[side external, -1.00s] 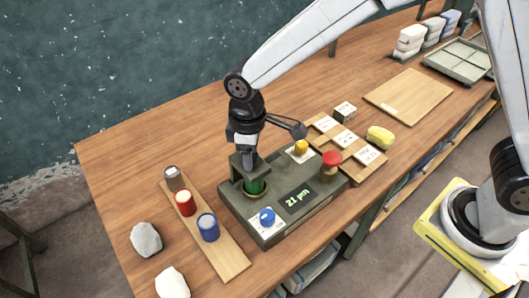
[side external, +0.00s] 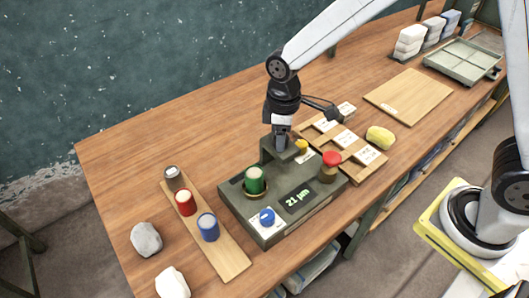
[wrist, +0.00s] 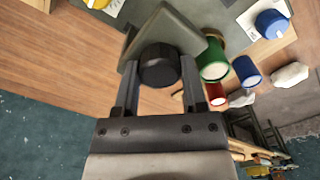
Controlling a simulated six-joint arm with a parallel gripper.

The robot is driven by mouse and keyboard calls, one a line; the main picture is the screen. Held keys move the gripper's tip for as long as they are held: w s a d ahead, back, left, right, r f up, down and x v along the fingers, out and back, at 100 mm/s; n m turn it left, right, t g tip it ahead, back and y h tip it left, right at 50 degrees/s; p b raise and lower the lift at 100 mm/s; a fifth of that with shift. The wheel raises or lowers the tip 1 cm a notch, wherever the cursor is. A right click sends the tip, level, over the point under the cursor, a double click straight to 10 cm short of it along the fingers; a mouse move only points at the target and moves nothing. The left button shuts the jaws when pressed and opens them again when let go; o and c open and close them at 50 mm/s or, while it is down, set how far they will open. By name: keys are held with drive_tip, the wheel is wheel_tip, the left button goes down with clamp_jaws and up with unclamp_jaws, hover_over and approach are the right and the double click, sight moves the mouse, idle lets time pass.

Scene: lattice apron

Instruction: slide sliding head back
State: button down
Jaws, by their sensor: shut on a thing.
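The sliding head (side external: 272,154) is a grey-green block on top of the grey-green measuring device (side external: 240,209). It sits at the device's far side, to the right of the green cylinder (side external: 255,180) and clear of it. The green cylinder stands upright, uncovered, in a ring on the device. My gripper (side external: 281,140) is at the head from above. In the wrist view, my gripper's fingers (wrist: 158,82) are shut on the head's round black knob (wrist: 158,62), one on each side. The head (wrist: 172,32) also shows there, beyond the knob.
The device carries a lit display (side external: 297,198), a blue knob (side external: 267,217), a red button (side external: 331,159) and a yellow knob (side external: 301,146). A wooden strip (side external: 232,262) with red, blue and grey cylinders lies left. A yellow sponge (side external: 380,137) and a wooden label board (side external: 372,157) lie right.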

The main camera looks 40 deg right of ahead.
drive_tip(key=shift+d, duration=0.3)
drive_tip(key=shift+c, duration=1)
unclamp_jaws()
drive_tip(key=shift+o, duration=0.3)
drive_tip(key=shift+r, duration=0.15)
drive_tip(key=shift+r, duration=3.8)
drive_tip(key=shift+d, duration=0.1)
drive_tip(key=s+d+f+m+t, duration=0.2)
drive_tip(key=s+d+f+m, duration=0.4)
drive_tip(key=s+d+m, duration=0.3)
drive_tip(key=s+d, duration=0.1)
drive_tip(key=d, duration=0.2)
drive_tip(key=shift+s+f+t, duration=0.15)
drive_tip(key=shift+s+t, duration=0.15)
